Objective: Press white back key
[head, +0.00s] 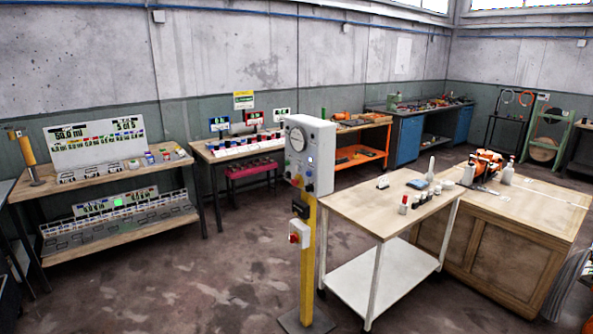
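A grey control box (312,152) stands on a yellow post (307,262) near the middle of the head view. Its front carries several small round knobs and buttons, among them a red one, but they are too small to read. I cannot tell which of them, if any, is the white back key. Lower on the post are a black box (300,207) and a white box with a red button (298,234). My gripper is not in view.
A wooden-topped white trolley (345,205) stands just right of the post, with a wooden cabinet (520,215) beyond it. A two-level bench (120,237) with displays is at the left. The floor (220,290) left of the post is clear.

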